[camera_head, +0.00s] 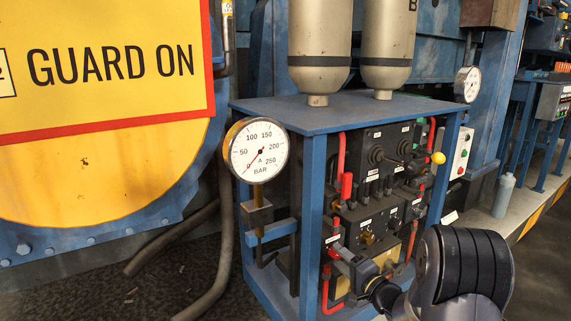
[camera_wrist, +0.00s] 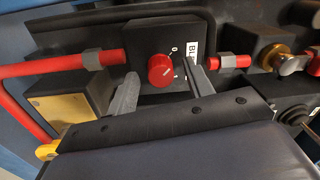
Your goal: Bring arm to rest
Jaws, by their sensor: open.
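My gripper (camera_wrist: 159,72) is open in the wrist view, with one grey finger on each side of a red knob (camera_wrist: 160,70). The knob sits on a black box with a "0" mark and a white label. The fingers look apart from the knob, but I cannot tell how far they are from it in depth. In the head view my arm reaches in from the lower right towards the lower left of the valve panel (camera_head: 378,215).
A blue frame (camera_head: 313,220) surrounds the panel, with red pipes (camera_wrist: 70,65) close to the gripper. A pressure gauge (camera_head: 257,150) stands at its left, and two tanks (camera_head: 320,45) stand above. A grey bottle (camera_head: 503,195) stands at right. Floor at far right is clear.

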